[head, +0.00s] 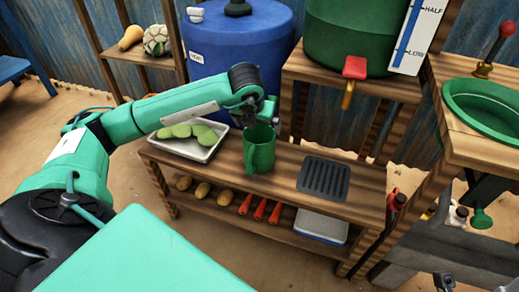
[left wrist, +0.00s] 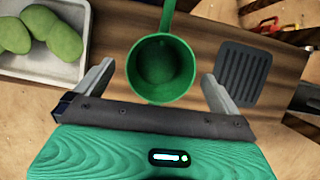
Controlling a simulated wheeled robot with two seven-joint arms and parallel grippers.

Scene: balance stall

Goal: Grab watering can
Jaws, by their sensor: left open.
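The green watering can (head: 259,152) stands upright on the wooden bench, between a tray and a dark slotted mat. In the left wrist view the can (left wrist: 162,70) shows from above as an open round vessel, with a green bar running from its rim to the top edge. My left gripper (head: 268,115) is just above and behind the can's rim in the head view. In the left wrist view its open fingers (left wrist: 157,75) lie on either side of the can, with gaps between. Nothing is held. I do not see my right gripper.
The metal tray (head: 207,153) holding green vegetables is left of the can, and the slotted mat (head: 324,178) is right. A blue barrel (head: 235,50) and a green tank (head: 340,35) with a red-handled tap (head: 354,70) stand behind. Potatoes and carrots (head: 260,210) lie on the lower shelf.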

